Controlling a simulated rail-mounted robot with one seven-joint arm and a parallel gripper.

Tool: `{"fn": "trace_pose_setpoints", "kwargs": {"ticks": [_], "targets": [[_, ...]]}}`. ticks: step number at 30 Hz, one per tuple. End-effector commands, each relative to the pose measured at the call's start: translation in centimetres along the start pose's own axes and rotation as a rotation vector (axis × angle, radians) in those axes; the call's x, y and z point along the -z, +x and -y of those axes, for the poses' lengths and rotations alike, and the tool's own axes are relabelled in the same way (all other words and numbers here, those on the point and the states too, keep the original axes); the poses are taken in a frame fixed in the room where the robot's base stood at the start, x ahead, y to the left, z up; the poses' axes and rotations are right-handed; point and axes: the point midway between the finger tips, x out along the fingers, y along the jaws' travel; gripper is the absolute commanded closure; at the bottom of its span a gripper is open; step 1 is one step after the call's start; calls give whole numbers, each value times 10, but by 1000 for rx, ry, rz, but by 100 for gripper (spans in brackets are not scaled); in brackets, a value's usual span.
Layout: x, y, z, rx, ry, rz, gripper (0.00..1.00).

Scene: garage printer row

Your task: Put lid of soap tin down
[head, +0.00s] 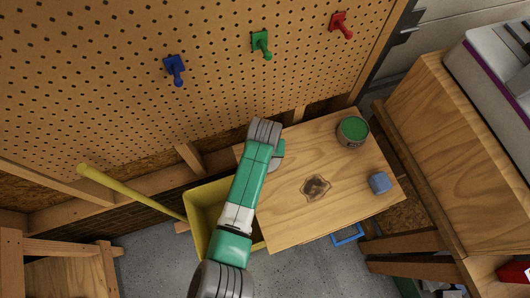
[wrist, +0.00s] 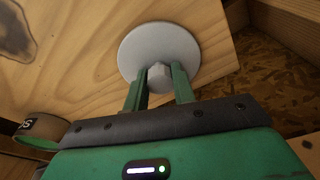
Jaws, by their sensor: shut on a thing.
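The lid of the soap tin, a round pale grey disc with a faceted knob (wrist: 158,46), is in the wrist view near the edge of the wooden tabletop (wrist: 85,60). My gripper (wrist: 160,74) is shut on its knob between two green fingers. Whether the lid touches the wood or hangs just above it, I cannot tell. The open soap tin (head: 352,132), brown outside and green inside, stands at the tabletop's back right in the head view. It also shows in the wrist view (wrist: 38,128), at the lower left. My arm hides the lid in the head view.
A yellow bin (head: 202,212) stands left of the tabletop. A pegboard (head: 130,100) with coloured pegs rises behind. Bare wood lies around the stain.

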Motion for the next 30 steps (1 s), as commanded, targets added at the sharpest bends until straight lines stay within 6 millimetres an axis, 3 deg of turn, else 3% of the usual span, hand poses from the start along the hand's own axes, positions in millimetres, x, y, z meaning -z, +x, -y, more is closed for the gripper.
{"fn": "trace_pose_setpoints", "kwargs": {"ticks": [5, 6, 9, 16, 19, 30], "targets": [[-1, 3, -1, 0, 1, 0, 96], [0, 2, 0, 0, 1, 0, 67], [0, 2, 0, 0, 1, 0, 53], [0, 1, 0, 0, 1, 0, 53], [0, -9, 0, -1, 1, -1, 53], [1, -97, -1, -2, 1, -2, 53]]}}
